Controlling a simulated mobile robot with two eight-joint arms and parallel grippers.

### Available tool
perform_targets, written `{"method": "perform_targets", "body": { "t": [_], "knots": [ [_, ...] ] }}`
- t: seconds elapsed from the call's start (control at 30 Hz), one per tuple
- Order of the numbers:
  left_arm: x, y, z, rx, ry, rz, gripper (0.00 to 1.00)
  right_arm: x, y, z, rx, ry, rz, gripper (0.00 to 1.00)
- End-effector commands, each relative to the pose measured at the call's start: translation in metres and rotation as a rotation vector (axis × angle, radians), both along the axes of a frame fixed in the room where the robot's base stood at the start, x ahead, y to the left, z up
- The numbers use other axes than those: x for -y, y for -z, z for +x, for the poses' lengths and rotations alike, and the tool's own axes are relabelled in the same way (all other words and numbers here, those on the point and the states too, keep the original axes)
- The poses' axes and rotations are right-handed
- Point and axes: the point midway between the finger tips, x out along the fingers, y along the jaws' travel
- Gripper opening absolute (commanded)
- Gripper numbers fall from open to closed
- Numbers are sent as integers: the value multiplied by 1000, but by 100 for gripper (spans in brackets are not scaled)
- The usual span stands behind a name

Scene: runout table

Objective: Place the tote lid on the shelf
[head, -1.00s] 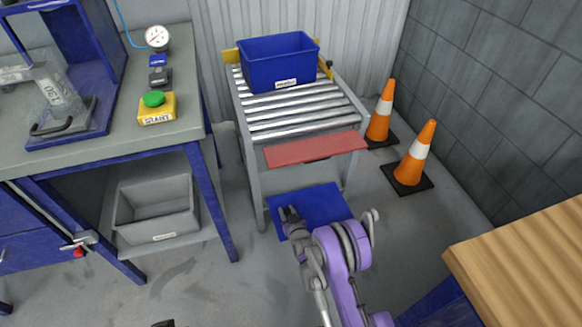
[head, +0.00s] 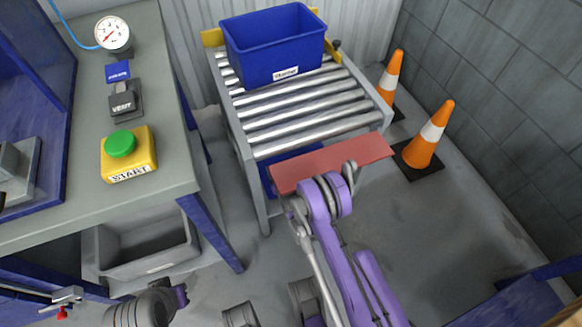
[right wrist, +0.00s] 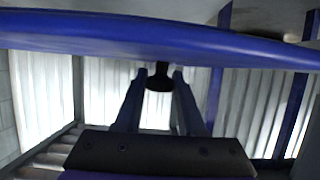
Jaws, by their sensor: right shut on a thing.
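The tote lid, a flat blue panel (head: 285,157), shows as a strip behind and left of a red panel at the front of the roller table. In the right wrist view the lid (right wrist: 160,35) spans the top of the picture. My right gripper (right wrist: 157,76) has its two fingers on either side of a black knob below the lid and is shut on it. In the head view my right gripper's fingers are hidden by the red panel and my arm. I cannot tell which surface is the shelf.
A blue tote (head: 272,45) stands on the roller table (head: 300,105). The red panel (head: 335,160) juts from its front edge. Two orange cones (head: 430,135) stand to the right. A bench with a start button (head: 122,146) is left, above a grey bin (head: 145,250).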

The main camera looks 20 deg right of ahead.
Motion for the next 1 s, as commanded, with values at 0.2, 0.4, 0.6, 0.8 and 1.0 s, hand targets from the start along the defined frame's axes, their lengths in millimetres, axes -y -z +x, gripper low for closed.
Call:
{"method": "perform_targets", "body": {
  "t": [0.2, 0.4, 0.6, 0.8, 1.0],
  "knots": [
    [0, 11, 2, -1, 0, 0, 0, 0, 41, 0, 0, 0, 0, 0],
    [0, 15, 2, -1, 0, 0, 0, 0, 61, 0, 0, 0, 0, 0],
    [0, 19, 3, 0, 0, 0, 0, 0, 84, 0, 1, 0, 0, 0],
    [0, 21, 4, 0, 0, 0, 0, 0, 97, 0, 0, 0, 0, 0],
    [0, 21, 4, 0, 0, 0, 0, 0, 97, 0, 0, 0, 1, 55]
  ]
}}
